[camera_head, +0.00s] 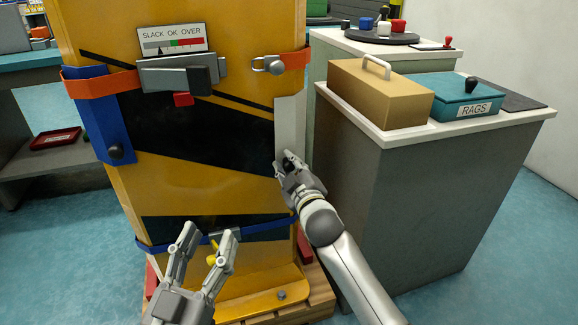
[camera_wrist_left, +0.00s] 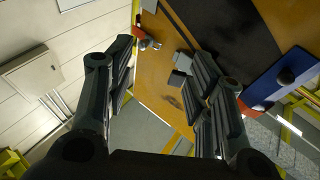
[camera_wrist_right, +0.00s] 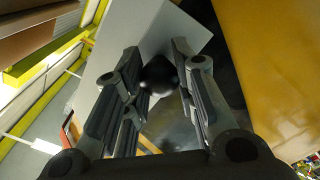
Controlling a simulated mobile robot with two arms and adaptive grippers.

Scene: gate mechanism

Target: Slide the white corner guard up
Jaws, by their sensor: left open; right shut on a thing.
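The white corner guard (camera_head: 290,125) stands upright on the right edge of the yellow and black gate panel (camera_head: 190,200). Its top lies below the orange strap (camera_head: 295,60), with a gap between them. My right gripper (camera_head: 286,163) is at the guard's lower end, shut on its black knob (camera_wrist_right: 158,75). In the right wrist view the white guard (camera_wrist_right: 150,25) extends beyond the fingers, and the knob sits between them. My left gripper (camera_head: 208,235) is open and empty in front of the lower panel, near the lower blue strap (camera_head: 165,247).
A blue corner guard (camera_head: 103,115) sits under the strap on the left edge. A grey ratchet (camera_head: 180,75) with a red tab and a slack gauge (camera_head: 172,39) are on the panel's upper front. A grey cabinet (camera_head: 430,180) stands close at right, bearing a tan box (camera_head: 380,95) and a teal RAGS box (camera_head: 462,97).

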